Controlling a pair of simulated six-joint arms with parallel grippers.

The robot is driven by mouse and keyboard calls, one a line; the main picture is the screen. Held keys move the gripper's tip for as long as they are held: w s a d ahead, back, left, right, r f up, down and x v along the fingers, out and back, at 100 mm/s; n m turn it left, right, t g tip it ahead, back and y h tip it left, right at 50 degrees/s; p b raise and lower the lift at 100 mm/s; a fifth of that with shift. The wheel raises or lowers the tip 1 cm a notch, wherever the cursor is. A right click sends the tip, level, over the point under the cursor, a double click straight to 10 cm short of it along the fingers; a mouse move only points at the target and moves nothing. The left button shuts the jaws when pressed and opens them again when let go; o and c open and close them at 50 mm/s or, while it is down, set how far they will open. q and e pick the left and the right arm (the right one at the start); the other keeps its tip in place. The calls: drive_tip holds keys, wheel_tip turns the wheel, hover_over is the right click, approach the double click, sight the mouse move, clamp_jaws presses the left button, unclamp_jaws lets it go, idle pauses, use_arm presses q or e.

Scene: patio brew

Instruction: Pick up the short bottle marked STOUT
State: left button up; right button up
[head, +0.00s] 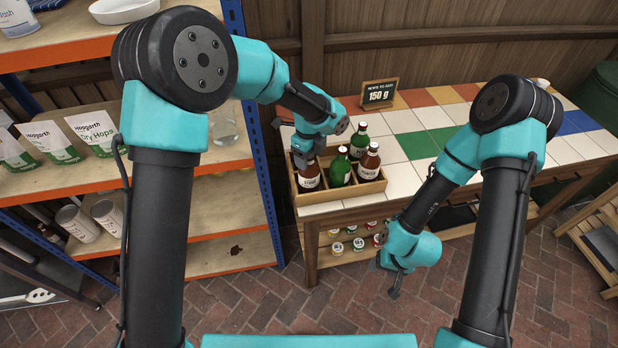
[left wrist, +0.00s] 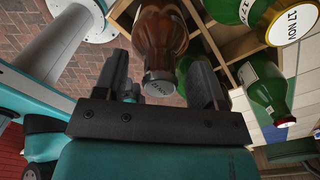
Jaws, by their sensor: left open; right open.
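A wooden crate (head: 345,193) on the tiled table holds brown and green bottles. A brown bottle (head: 309,180) stands in its front left compartment; its label is too small to read surely. My left gripper (head: 302,158) is at the top of this bottle and partly hides it. In the left wrist view a brown bottle (left wrist: 160,35) has its capped neck between the open fingers of my left gripper (left wrist: 160,85), with gaps at the sides. I cannot read STOUT for certain on any bottle. My right gripper (head: 391,287) is open and empty, low in front of the table.
Green bottles (head: 340,168) and another brown bottle (head: 369,163) stand close by in the crate. A 150 g sign (head: 379,94) stands behind on the tiled table (head: 405,125). A shelf unit (head: 215,157) is at the left. Small jars (head: 337,248) sit under the table.

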use_arm(q)
drive_tip(key=shift+c, duration=0.3)
clamp_jaws()
idle(0.6)
